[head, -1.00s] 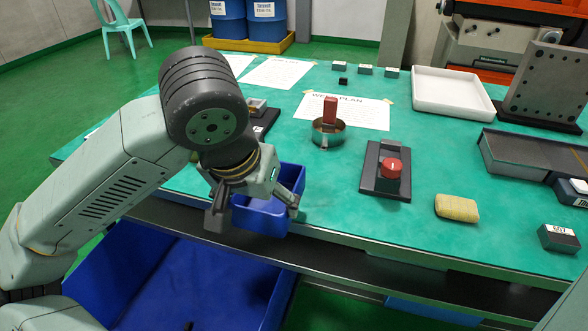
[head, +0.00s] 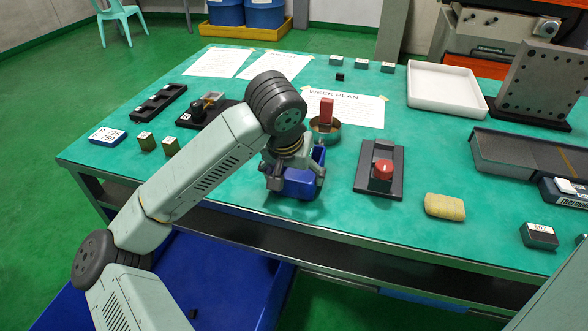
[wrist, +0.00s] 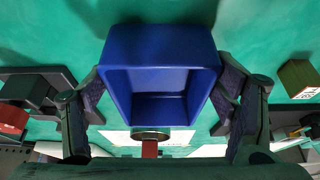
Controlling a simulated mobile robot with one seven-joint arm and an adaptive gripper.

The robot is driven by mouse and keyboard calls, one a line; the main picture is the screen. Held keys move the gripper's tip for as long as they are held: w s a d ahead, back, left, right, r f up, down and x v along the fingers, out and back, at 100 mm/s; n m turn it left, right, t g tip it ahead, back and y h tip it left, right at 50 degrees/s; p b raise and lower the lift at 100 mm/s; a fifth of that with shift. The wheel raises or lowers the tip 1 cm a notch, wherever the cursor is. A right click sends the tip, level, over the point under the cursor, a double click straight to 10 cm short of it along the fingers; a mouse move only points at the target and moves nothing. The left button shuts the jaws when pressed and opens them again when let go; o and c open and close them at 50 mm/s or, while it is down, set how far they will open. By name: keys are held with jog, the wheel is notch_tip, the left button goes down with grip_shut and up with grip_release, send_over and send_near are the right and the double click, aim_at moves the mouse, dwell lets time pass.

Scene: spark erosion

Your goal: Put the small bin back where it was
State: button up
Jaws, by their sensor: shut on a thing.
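The small blue bin (head: 300,185) is held in my gripper (head: 293,178) over the front part of the green table, left of the red-knobbed switch. In the wrist view the bin (wrist: 160,45) sits between the two fingers (wrist: 160,105), which press on its left and right walls. The part of its inside that shows looks empty. In the head view my arm and gripper hide part of the bin, and I cannot tell whether its base touches the table.
A metal bowl with a red block (head: 326,112) stands just behind the bin. The switch with the red knob (head: 382,170) is to its right, a yellow sponge (head: 445,206) further right. A large blue bin (head: 215,280) stands below the table edge. Bare table lies left of my gripper.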

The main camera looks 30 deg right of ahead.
jog(key=shift+f+b, duration=0.3)
jog(key=o, duration=1.3)
jog(key=shift+r, duration=0.15)
jog(key=shift+r+p, duration=0.25)
jog(key=shift+p, duration=0.05)
jog(key=shift+b+v, duration=1.25)
jog(key=shift+v, duration=4.6)
jog(key=shift+s, duration=0.2)
